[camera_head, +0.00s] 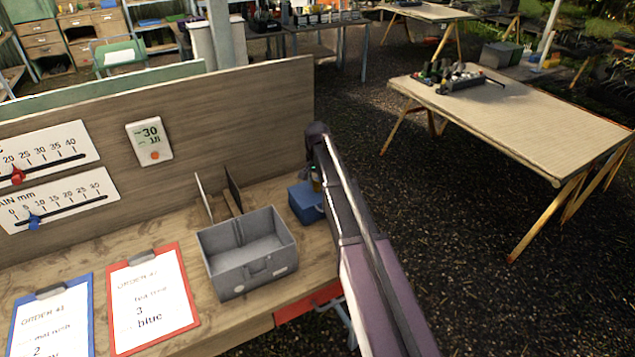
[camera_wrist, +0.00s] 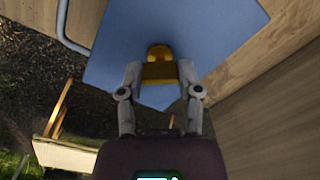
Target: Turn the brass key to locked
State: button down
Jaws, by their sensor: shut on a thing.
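The brass key (camera_wrist: 159,70) shows in the wrist view as a yellow piece standing out from a blue box. My gripper (camera_wrist: 160,85) is shut on the key, with one finger on each side of it. The blue box (camera_head: 305,203) sits at the right end of the wooden bench in the head view, and its blue face (camera_wrist: 205,25) fills the upper middle of the wrist view. In the head view my arm covers part of the box and hides most of the key. I cannot read any lock mark or tell the key's angle.
A grey open bin (camera_head: 248,270) stands left of the blue box. Red (camera_head: 183,327) and blue (camera_head: 84,300) clipboards lie further left. A wooden back panel (camera_head: 230,110) with slider gauges rises behind. A separate table (camera_head: 540,130) stands at the right across dark ground.

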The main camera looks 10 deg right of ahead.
jog(key=n, duration=0.5)
jog(key=shift+n, duration=0.4)
jog(key=n, duration=0.5)
jog(key=shift+c, duration=1.4)
grip_release()
jog(key=s+m, duration=0.3)
jog(key=s, duration=2.6)
jog(key=shift+d+m, duration=0.15)
jog(key=shift+m, duration=0.15)
jog(key=shift+s, duration=0.1)
